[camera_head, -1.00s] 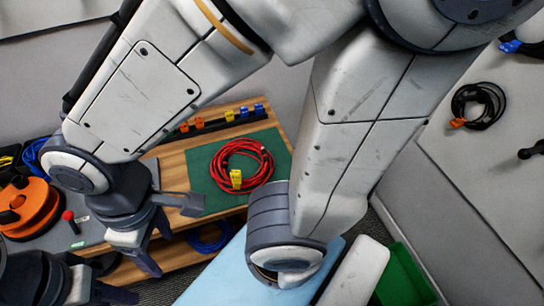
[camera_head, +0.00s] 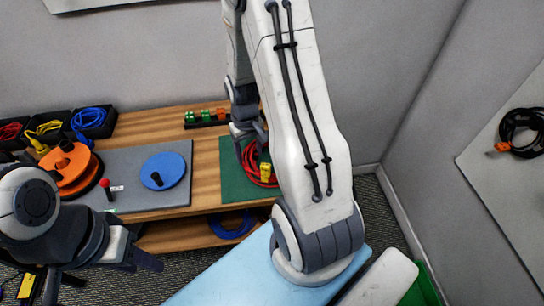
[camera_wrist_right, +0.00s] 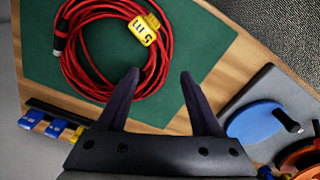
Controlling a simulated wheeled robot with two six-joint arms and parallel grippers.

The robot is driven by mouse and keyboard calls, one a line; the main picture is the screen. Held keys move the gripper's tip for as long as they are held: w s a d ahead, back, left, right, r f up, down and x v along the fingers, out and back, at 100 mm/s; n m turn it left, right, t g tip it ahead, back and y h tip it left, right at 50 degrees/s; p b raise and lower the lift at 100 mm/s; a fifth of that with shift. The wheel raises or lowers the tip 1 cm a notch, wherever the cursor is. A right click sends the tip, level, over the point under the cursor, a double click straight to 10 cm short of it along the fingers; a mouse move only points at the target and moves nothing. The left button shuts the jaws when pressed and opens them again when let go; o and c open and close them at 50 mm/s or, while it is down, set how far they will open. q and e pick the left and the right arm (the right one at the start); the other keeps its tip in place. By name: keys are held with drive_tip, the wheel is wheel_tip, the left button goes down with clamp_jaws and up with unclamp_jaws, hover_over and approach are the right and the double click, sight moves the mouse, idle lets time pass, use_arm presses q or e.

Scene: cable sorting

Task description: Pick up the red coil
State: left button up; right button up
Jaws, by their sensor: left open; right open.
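The red coil (camera_head: 251,160) lies on a green mat (camera_head: 233,184) on the wooden bench, partly hidden by my right arm in the head view. In the right wrist view the red coil (camera_wrist_right: 70,62) shows as a loose ring with a yellow tag (camera_wrist_right: 144,29). My right gripper (camera_head: 248,136) is open and empty at the coil. In its wrist view, my right gripper (camera_wrist_right: 160,77) has its two fingers apart over the coil's near edge; whether they touch it I cannot tell. My left gripper (camera_head: 118,264) is open and empty at the lower left, away from the coil.
A blue disc (camera_head: 164,171) and orange reel (camera_head: 72,168) are on a grey mat (camera_head: 120,160). Bins with red, yellow and blue cables (camera_head: 90,122) stand behind. A connector rack (camera_head: 206,118) stands behind the green mat. A blue coil (camera_head: 231,226) lies on the lower shelf.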

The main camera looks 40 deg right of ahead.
sight(251, 165)
drive_tip(key=shift+w+d+f, duration=0.15)
drive_tip(key=shift+f, duration=1.55)
drive_tip(key=shift+w+d+f, duration=0.1)
drive_tip(key=shift+f, duration=1.6)
clamp_jaws()
